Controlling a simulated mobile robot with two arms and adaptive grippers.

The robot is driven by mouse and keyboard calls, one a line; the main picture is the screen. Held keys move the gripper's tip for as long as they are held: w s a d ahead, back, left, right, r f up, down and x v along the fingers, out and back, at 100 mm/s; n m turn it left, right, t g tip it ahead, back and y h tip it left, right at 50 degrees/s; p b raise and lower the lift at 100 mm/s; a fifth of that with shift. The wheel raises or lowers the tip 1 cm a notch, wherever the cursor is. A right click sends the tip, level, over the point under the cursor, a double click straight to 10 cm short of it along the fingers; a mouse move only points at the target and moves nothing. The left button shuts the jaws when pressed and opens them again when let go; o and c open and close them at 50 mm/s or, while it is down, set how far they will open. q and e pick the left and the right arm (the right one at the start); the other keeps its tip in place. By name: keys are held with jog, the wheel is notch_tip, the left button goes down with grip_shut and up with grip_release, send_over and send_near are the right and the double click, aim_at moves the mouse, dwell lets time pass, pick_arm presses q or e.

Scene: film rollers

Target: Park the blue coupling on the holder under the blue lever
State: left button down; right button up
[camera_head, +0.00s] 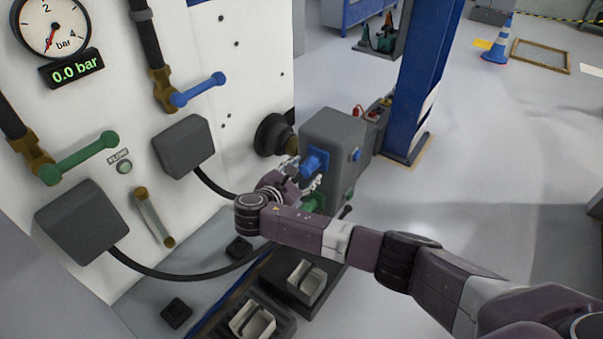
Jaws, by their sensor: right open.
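The blue coupling (316,163) sits on the front of a grey block (335,132) at the middle of the head view. My right gripper (306,181) is open just below and in front of it; I cannot tell whether the fingers touch it. The gripper and wrist hide part of the coupling's surroundings. The blue lever (202,88) sticks out from a brass valve on the white panel, upper left. Below the lever is a dark grey box (183,146) with a black hose running behind my wrist. I cannot clearly make out the holder. My left gripper is not in view.
A green lever (80,158) and another grey box (80,222) are on the panel at left. A green part (314,202) sits below the blue coupling. Pale trays (306,283) stand low in front.

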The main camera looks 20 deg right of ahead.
jog(key=c, duration=0.9)
jog(key=shift+r, duration=0.1)
grip_shut()
jog(key=shift+s+a, duration=0.15)
jog(key=shift+a, duration=0.15)
jog(key=shift+s+a+p, duration=1.15)
jog(key=shift+s+a, duration=0.25)
jog(key=shift+a, duration=0.3)
